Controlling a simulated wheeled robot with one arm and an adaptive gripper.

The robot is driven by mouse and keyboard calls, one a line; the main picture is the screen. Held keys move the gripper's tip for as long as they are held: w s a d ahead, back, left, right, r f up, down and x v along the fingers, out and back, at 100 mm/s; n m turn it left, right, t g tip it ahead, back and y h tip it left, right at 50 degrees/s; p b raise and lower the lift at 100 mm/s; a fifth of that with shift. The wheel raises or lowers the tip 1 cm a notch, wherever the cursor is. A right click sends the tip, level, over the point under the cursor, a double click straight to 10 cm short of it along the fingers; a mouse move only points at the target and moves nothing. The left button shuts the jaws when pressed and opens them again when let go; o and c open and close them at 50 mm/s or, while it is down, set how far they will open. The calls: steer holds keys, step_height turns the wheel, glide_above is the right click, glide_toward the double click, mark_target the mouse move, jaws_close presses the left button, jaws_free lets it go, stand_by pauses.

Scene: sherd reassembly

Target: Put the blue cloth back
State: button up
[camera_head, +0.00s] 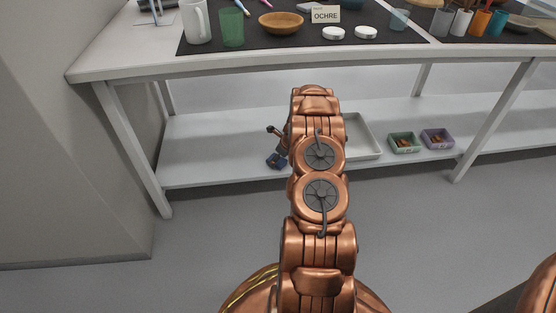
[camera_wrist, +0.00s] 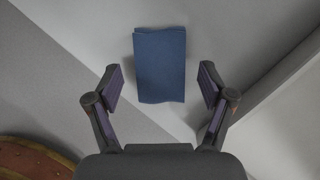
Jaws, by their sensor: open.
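The blue cloth (camera_wrist: 160,55) is a folded flat rectangle on a pale surface in the wrist view. It lies between and beyond the two fingers of my gripper (camera_wrist: 161,84). The fingers are spread wide, one on each side of the cloth, with a gap to either edge.
The white lower shelf (camera_head: 215,150) carries a pale tray (camera_head: 364,137), a green bin (camera_head: 404,143) and a purple bin (camera_head: 437,138). The table (camera_head: 120,62) above holds a white mug (camera_head: 197,22), a green cup (camera_head: 231,28) and bowls. Table legs stand on both sides.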

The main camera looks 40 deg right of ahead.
steer(key=p+v, duration=0.4)
steer(key=v, duration=0.7)
steer(key=shift+r, duration=0.4)
